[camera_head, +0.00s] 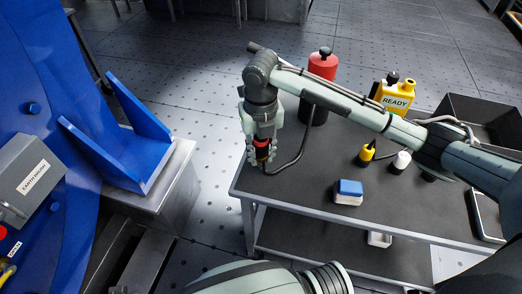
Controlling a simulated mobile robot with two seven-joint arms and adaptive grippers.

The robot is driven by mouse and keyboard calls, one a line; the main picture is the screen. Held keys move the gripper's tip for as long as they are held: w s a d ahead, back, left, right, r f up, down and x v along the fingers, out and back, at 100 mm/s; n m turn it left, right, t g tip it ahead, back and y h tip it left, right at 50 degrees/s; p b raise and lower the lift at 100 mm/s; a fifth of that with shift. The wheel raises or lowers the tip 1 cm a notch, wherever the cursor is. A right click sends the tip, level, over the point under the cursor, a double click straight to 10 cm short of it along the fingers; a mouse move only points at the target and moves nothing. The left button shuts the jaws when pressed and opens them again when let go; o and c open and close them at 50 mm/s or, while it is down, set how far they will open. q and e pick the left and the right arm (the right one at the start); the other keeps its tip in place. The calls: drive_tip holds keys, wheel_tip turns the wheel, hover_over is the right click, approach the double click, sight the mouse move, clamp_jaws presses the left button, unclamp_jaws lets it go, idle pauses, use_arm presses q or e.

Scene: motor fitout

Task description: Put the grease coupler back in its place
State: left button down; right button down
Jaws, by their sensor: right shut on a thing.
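My right gripper (262,146) points down over the left end of the cart and is shut on a small red, yellow and black piece, which looks like the grease coupler (262,154). The fingers hide part of it. A dark hose (301,150) curves from near the coupler's lower end up toward a red canister (323,67) with a black cap. The canister stands at the cart's back left, partly behind my right arm. The place for the coupler cannot be made out. My left gripper is out of view.
A blue machine (60,110) stands at left; floor lies between.

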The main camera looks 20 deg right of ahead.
drive_tip(key=shift+f, duration=1.15)
drive_tip(key=c, duration=1.2)
unclamp_jaws()
drive_tip(key=shift+r, duration=0.1)
wheel_tip(320, 180, up, 12)
drive_tip(key=shift+f, duration=0.1)
